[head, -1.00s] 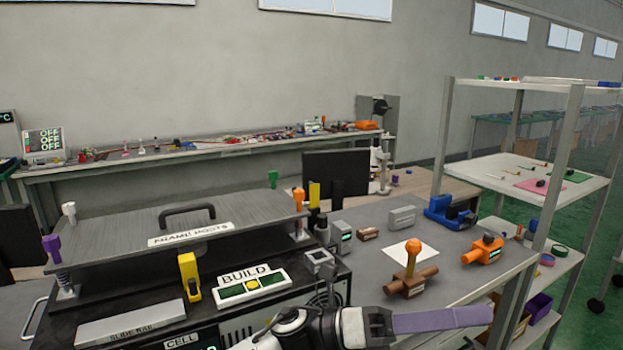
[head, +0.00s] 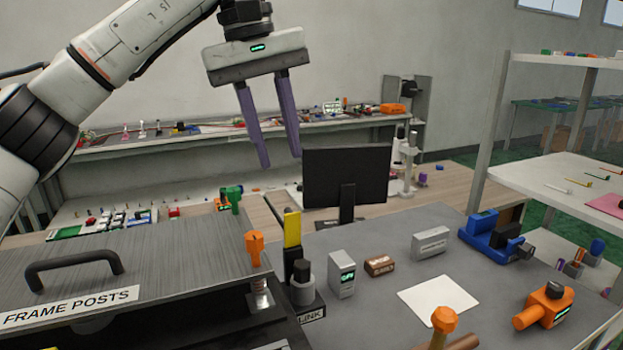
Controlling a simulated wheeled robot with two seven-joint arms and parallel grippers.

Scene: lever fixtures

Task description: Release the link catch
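The link catch shows in the head view as a black base with a "LINK" label (head: 312,314). A yellow lever (head: 292,232) stands upright behind a dark grey cylinder (head: 302,284) at this base. My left gripper (head: 279,161) hangs above and a little left of the lever, its two purple fingers pointing down. The fingers are apart with nothing between them, and the gripper does not touch the lever. My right gripper is not in view.
A frame posts plate (head: 180,265) with a black handle (head: 75,268) and an orange post (head: 255,250) lies left of the catch. A grey box (head: 342,273) and a brown block (head: 379,265) stand close on its right. A monitor (head: 346,175) stands behind.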

